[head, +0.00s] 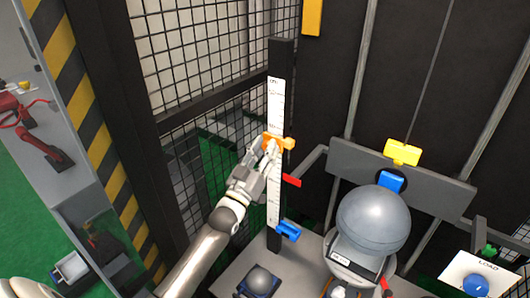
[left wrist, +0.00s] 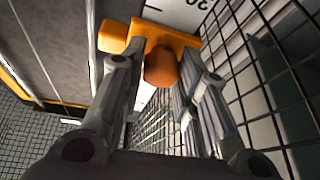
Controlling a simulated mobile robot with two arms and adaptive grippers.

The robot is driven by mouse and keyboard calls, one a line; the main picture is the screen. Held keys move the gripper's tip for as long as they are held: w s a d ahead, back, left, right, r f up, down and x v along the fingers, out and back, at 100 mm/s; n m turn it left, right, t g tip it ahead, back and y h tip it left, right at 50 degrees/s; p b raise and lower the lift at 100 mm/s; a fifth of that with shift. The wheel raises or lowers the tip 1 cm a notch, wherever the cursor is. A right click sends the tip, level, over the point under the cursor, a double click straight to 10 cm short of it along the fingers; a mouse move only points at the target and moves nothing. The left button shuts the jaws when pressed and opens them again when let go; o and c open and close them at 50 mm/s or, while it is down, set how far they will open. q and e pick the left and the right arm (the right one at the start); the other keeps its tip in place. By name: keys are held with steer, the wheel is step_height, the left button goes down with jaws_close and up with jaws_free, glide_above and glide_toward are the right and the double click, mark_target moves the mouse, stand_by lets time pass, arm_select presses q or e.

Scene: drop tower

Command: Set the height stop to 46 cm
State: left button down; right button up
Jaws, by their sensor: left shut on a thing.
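The orange height stop (head: 289,143) sits on the white scale (head: 274,200) of a dark upright post, a bit above the middle of the scale. My left gripper (head: 268,150) reaches it from the lower left and is shut on it. In the left wrist view the orange stop's knob (left wrist: 162,66) is between the two fingers. My right gripper is not in view.
A red pointer (head: 291,180) and a blue block (head: 288,231) stick out from the post lower down. A large grey ball (head: 374,219) is at right under a yellow block (head: 402,152). A blue LOAD button (head: 475,285) is at lower right. Wire mesh (head: 205,140) stands behind my arm.

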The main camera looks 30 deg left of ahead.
arm_select(q)
step_height(320, 180, up, 13)
steer(key=p, duration=0.8)
steer(key=shift+r, duration=0.2)
steer(key=c, duration=1.1)
jaws_free()
steer(key=shift+f, duration=0.1)
steer(key=v, duration=1.2)
steer(key=shift+f, duration=0.1)
